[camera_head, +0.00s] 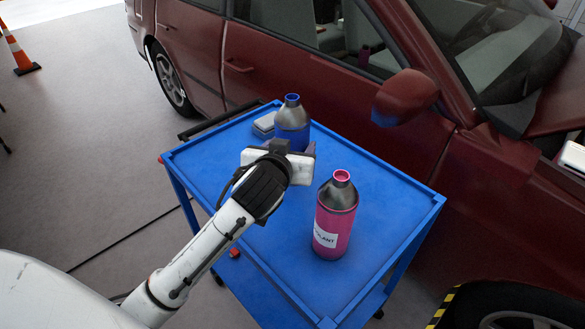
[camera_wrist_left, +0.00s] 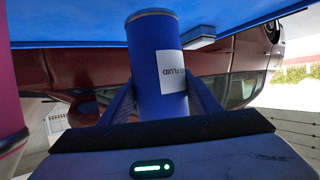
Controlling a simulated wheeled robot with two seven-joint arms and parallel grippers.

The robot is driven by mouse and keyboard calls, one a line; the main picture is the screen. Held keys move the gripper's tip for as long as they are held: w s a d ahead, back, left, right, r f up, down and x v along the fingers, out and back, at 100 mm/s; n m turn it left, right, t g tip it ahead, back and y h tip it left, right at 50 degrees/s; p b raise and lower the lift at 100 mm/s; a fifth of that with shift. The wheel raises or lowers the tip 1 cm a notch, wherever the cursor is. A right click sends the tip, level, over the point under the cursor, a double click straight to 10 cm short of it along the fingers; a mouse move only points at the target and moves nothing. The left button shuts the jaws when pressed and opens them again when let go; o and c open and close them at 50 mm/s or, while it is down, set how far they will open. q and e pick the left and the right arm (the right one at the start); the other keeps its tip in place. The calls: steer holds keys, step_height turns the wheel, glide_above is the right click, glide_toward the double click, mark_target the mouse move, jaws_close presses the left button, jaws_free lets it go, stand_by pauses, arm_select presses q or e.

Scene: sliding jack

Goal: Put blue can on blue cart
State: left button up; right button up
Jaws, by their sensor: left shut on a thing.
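The blue can (camera_head: 291,122) has a dark shoulder and a blue neck. It is upright over the far part of the blue cart (camera_head: 205,165). My left gripper (camera_head: 290,146) reaches in from the left, at the can's near side, and hides its lower part. In the left wrist view, which is upside down, the blue can (camera_wrist_left: 158,55) with its white label stands between the two fingers of the left gripper (camera_wrist_left: 162,95), which is shut on it. I cannot tell whether the can's base touches the cart top. My right gripper is not in view.
A pink can (camera_head: 336,215) stands on the cart, to the right of my left gripper. A small grey box (camera_head: 264,124) lies beside the blue can. The dark red car (camera_head: 300,85) with its side mirror (camera_head: 405,97) is close behind the cart. The cart's left part is clear.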

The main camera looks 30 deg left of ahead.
arm_select(q)
steer(key=shift+f, duration=2.4)
steer(key=shift+f, duration=0.1)
steer(key=shift+f+b, duration=0.15)
steer(key=shift+b, duration=0.15)
steer(key=o, duration=1.6)
steer(key=shift+r, duration=0.25)
steer(key=v, duration=1.2)
steer(key=shift+f, duration=0.15)
